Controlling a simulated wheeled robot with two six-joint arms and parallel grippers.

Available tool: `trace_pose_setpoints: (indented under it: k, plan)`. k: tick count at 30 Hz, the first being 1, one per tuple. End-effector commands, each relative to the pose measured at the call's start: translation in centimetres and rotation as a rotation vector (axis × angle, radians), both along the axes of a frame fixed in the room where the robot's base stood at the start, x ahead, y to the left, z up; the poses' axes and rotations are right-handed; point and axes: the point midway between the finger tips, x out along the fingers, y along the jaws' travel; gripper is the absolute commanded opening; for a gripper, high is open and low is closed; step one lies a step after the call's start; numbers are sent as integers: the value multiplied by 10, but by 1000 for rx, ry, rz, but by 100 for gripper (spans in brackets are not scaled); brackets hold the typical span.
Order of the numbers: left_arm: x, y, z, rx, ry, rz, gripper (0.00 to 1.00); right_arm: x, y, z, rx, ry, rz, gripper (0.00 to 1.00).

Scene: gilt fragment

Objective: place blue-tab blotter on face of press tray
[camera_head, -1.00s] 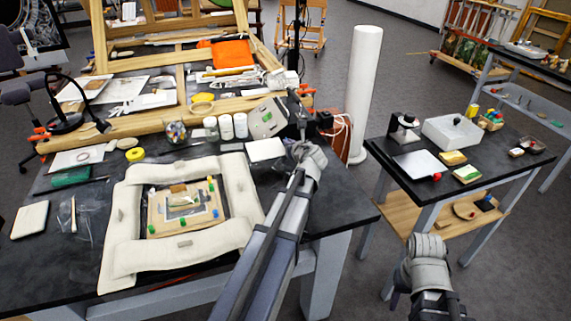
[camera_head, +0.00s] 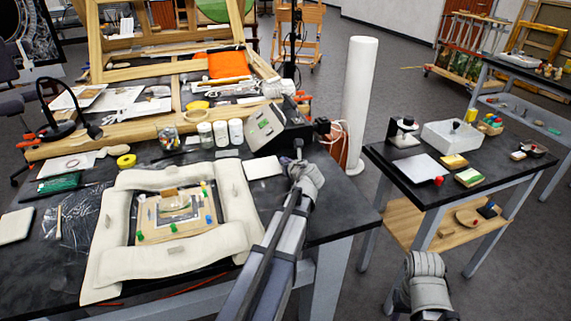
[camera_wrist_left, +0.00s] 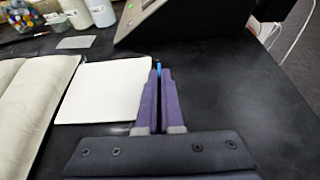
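A white flat sheet (camera_head: 263,167), which I take as the blotter, is at the table's right side, below the grey device. It also shows in the left wrist view (camera_wrist_left: 104,92), left of the fingers. My left gripper (camera_wrist_left: 158,72) has its fingers nearly together, with a small blue tab (camera_wrist_left: 158,66) between the tips at the sheet's right edge. In the head view my left gripper (camera_head: 289,160) is at that edge, partly hidden by its wrist. I cannot tell which object is the press tray. My right gripper (camera_head: 426,283) is at the bottom right, fingers not visible.
White padding (camera_head: 172,256) surrounds a panel with small colored pieces (camera_head: 172,215). A grey device (camera_head: 280,128) and white jars (camera_head: 220,132) stand behind. The side table holds a white plate (camera_head: 412,167), a white box (camera_head: 450,137) and small pads. A white column (camera_head: 357,105) stands between tables.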

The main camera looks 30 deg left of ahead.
Motion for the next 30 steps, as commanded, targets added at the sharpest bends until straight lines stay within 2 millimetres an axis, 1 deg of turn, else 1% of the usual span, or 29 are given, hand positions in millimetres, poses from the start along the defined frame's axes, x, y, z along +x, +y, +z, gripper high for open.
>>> trace_pose_setpoints:
  k: [4, 6, 12, 19, 23, 26, 30]
  plan:
    - [0, 0, -5, 0, 0, 0, 0, 0, 0, -5, 0, 0, 0, 50]
    - [0, 0, -3, 0, 0, 0, 10, 0, 0, -3, 0, 0, 0, 50]
    - [0, 0, -3, 0, 0, 0, 33, 0, 0, -3, 0, 0, 0, 50]
    - [0, 0, -3, 0, 0, 0, 33, 0, 0, -3, 0, 0, 0, 50]
    - [-1, -1, 4, 0, 0, 0, 33, 0, 0, 4, 0, 0, 0, 50]
    - [-13, -13, 10, 0, 1, -1, 33, 0, 0, 10, 0, 0, 0, 50]
    - [-32, -34, 23, 0, 0, -2, 33, 0, 0, 23, 0, 0, 0, 50]
